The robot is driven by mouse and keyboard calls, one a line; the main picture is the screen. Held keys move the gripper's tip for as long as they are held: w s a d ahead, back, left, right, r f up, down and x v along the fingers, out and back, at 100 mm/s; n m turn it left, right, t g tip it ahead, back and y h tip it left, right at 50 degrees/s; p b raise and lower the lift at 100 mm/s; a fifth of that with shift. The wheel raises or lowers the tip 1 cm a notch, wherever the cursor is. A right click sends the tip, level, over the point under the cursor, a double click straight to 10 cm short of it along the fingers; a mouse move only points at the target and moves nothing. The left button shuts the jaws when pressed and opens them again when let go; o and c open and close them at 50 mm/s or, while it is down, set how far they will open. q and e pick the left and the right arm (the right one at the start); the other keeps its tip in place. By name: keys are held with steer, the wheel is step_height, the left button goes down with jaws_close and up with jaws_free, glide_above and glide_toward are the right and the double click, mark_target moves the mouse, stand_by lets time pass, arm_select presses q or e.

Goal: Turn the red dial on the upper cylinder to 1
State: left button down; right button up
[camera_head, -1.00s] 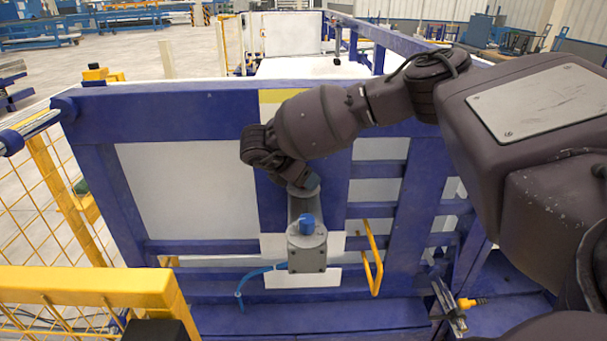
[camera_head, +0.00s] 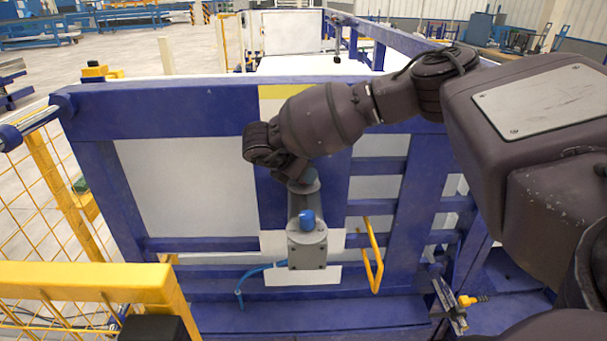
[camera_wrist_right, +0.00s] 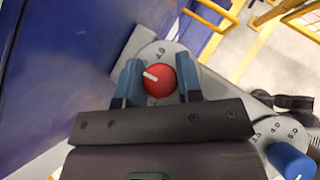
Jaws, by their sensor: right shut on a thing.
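The red dial (camera_wrist_right: 160,80) sits on a round grey face (camera_wrist_right: 170,52) with printed numbers in the right wrist view. Its white pointer line points to the upper left; the number it points at cannot be read. My right gripper (camera_wrist_right: 159,76) is shut on the red dial, with one blue finger on each side. In the head view my right wrist (camera_head: 280,150) hides the red dial and the fingers, at the top of a grey cylinder unit (camera_head: 307,250). A blue dial (camera_head: 307,220) is on the lower part; it also shows in the right wrist view (camera_wrist_right: 290,160). My left gripper is out of view.
A blue steel frame (camera_head: 160,105) with white panels stands behind the cylinders. A yellow handle (camera_head: 372,262) is right of the unit and a blue hose (camera_head: 255,270) left of it. A yellow mesh fence (camera_head: 90,280) stands at the lower left.

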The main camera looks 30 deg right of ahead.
steer(key=n+t+b, duration=0.2)
steer(key=n+y+b, duration=0.1)
steer(key=n, duration=0.1)
steer(key=shift+f+t, duration=0.3)
steer(key=shift+t, duration=0.1)
steer(key=n+t+y+b, duration=0.2)
steer(key=n, duration=0.1)
steer(key=n+t+y+b, duration=0.2)
steer(key=n+b, duration=0.1)
steer(key=n, duration=0.1)
steer(key=shift+d, duration=0.1)
steer(key=shift+n+y+b, duration=0.3)
steer(key=shift+n+b, duration=0.2)
steer(key=n+t+y+b, duration=0.1)
steer(key=n+y, duration=0.1)
steer(key=n, duration=0.1)
steer(key=shift+r+n+y, duration=0.15)
steer(key=shift+n+y, duration=0.15)
steer(key=shift+y, duration=0.1)
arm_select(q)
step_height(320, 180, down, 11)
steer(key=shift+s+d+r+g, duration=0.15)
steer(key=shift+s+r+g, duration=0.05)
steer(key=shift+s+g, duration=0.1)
arm_select(e)
steer(key=shift+r+n+y, duration=0.1)
steer(key=shift+n+y, duration=1.1)
steer(key=shift+n, duration=0.4)
steer(key=o, duration=0.9)
steer(key=shift+o, duration=0.2)
